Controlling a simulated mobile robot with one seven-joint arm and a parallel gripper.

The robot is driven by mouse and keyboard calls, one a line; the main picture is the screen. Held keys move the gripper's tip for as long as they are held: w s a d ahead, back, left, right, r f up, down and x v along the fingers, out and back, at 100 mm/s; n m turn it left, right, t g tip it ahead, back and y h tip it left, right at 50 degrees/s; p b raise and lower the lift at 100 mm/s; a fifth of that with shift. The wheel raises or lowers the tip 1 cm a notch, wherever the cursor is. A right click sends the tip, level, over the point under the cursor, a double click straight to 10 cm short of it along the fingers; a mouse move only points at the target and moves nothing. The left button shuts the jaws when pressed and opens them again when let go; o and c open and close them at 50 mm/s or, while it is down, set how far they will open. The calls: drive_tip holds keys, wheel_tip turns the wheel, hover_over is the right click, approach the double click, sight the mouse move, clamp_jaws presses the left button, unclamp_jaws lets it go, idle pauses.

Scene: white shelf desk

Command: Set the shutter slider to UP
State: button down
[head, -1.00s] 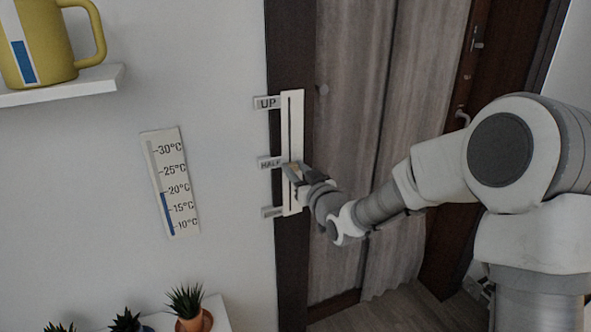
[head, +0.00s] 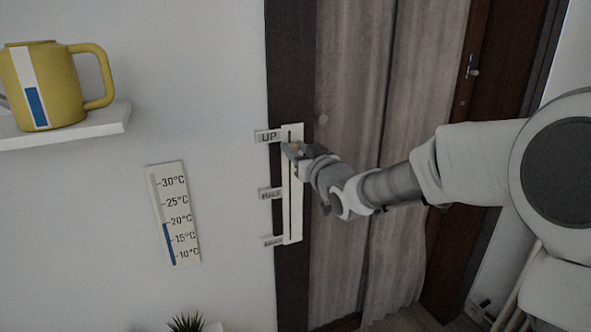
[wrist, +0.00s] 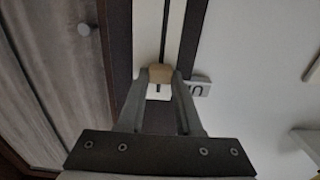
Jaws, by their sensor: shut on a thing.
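The shutter slider is a white vertical plate (head: 292,215) with a dark slot, fixed on a dark frame strip. Its labels at the left read UP (head: 268,136) at the top, HALF (head: 271,193) in the middle, and a lowest one (head: 273,241) too blurred to read surely. My gripper (head: 292,149) is at the upper part of the plate, just below the level of the UP label. In the wrist view my gripper (wrist: 161,78) is shut on the tan slider knob (wrist: 160,72), which sits over the slot. The UP label (wrist: 198,88) shows beside the right finger.
A thermometer (head: 174,215) hangs on the wall left of the slider. A yellow mug (head: 62,85) stands on a white shelf (head: 100,121) at upper left. A grey curtain (head: 400,120) hangs right of the slider. A spiky plant (head: 186,322) shows at the bottom.

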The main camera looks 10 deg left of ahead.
sight(290, 130)
drive_tip(key=shift+r+p, duration=0.35)
drive_tip(key=shift+r, duration=1.55)
drive_tip(key=c, duration=0.6)
unclamp_jaws()
drive_tip(key=shift+o, duration=0.2)
drive_tip(key=shift+f, duration=0.2)
drive_tip(key=shift+s+d, duration=0.25)
drive_tip(key=v, duration=1.6)
drive_tip(key=shift+s+d+b, duration=0.2)
drive_tip(key=shift+s+b, duration=0.1)
drive_tip(key=shift+b, duration=0.15)
